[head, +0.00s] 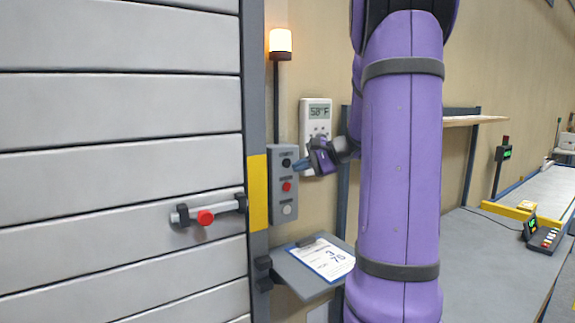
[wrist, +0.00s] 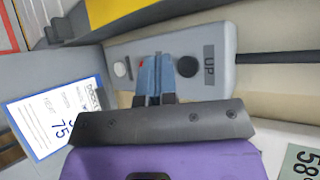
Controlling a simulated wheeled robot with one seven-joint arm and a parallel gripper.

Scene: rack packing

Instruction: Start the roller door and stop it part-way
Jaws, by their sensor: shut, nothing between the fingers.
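The grey control box (head: 284,185) on the post has a black button (head: 286,162) at top, a red button (head: 287,187) in the middle and a white one (head: 287,210) below. In the wrist view the black button (wrist: 187,66) sits beside an "UP" label. My gripper (head: 299,163) is shut and empty, its tips close to the box face near the black button. In the wrist view its blue fingertips (wrist: 155,70) mostly hide the red button; I cannot tell whether they touch. The slatted roller door (head: 120,105) fills the left; its bottom edge is out of view.
A lit lamp (head: 280,42) stands on a pole above the box. A wall display unit (head: 316,112) is just right of it. A shelf with a clipboard (head: 325,259) juts out below. The door carries a latch with a red knob (head: 205,217). A conveyor (head: 545,190) is at right.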

